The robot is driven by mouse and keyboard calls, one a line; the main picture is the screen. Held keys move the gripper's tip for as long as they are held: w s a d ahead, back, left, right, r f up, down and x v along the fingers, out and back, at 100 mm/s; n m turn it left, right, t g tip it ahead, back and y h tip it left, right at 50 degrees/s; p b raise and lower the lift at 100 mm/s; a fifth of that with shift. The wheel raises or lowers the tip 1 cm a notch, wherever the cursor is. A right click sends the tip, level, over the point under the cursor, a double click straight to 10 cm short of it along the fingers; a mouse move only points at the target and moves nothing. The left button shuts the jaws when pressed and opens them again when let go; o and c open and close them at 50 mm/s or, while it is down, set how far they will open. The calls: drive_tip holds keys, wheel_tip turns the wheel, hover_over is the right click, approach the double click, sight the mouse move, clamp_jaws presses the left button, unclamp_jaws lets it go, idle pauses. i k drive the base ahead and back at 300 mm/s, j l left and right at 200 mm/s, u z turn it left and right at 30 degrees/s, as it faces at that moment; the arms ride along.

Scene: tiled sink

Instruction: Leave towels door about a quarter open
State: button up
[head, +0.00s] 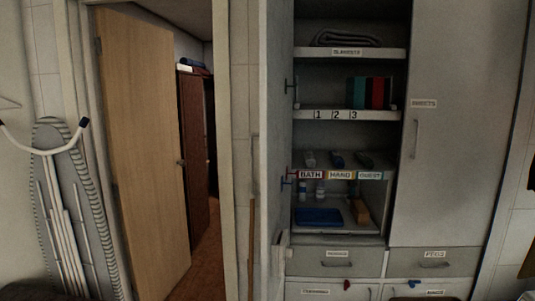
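The left door (273,120) of a tall pale cupboard stands wide open toward me, seen almost edge-on. No label is readable on it, so I take it as the towels door from the shelf labels beside it. Inside is a shelf (345,174) with labels reading BATH, HAND and GUEST; a few small folded or rolled items lie on it. The right door (455,130) is shut, with a label that seems to read SHEETS and a vertical handle (415,138). My gripper is not in view.
Labelled drawers (336,262) sit below the cupboard, with small blue items (413,283) near the lower fronts. Left of it is an open wooden room door (145,150) in a doorway. An ironing board (65,170) leans at the far left. A thin brown pole (251,240) stands beside the cupboard.

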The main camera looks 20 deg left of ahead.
sight(276, 17)
drive_tip(key=k+j, duration=0.1)
drive_tip(key=j, duration=0.85)
drive_tip(key=k+j, duration=0.15)
drive_tip(key=j, duration=0.35)
drive_tip(key=k+j, duration=0.1)
drive_tip(key=j, duration=0.35)
drive_tip(key=k+j, duration=0.1)
drive_tip(key=j, duration=0.4)
drive_tip(key=i+j+z, duration=0.15)
drive_tip(key=i+j, duration=0.1)
drive_tip(key=i, duration=0.05)
